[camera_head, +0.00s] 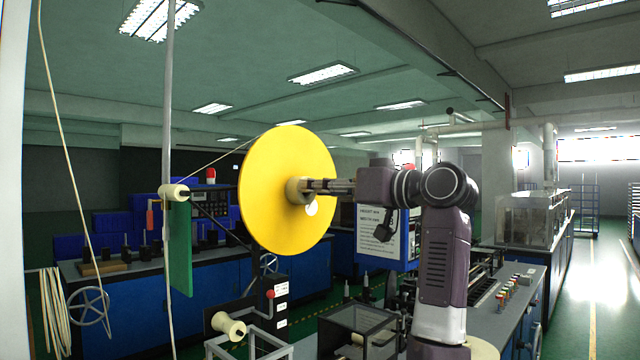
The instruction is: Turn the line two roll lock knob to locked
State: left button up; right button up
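A large yellow roll disc (262,205) stands upright in the middle of the camera_head view. A cream hub (294,190) sticks out at its centre, with a small white round piece (311,208) just below it. I cannot make out a separate lock knob or its marking. My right gripper (308,186) comes in from the right, its fingers level and pointing left, with the tips at the hub. The fingers overlap the hub in the picture; I cannot tell whether they grip it. My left gripper is not in view.
A sign board (373,236) hangs behind my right arm. A green plate (180,248) and a pole (168,120) stand left of the disc. Blue-fronted benches (305,276) stand behind.

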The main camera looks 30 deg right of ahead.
jog(key=shift+s+d, duration=0.1)
jog(key=shift+s, duration=0.05)
grip_shut()
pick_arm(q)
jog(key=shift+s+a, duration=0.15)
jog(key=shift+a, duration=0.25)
pick_arm(e)
jog(key=shift+m, duration=0.3)
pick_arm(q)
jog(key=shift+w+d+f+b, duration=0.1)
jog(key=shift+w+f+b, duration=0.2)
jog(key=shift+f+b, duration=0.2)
pick_arm(e)
jog(key=shift+m, duration=8.8)
grip_release()
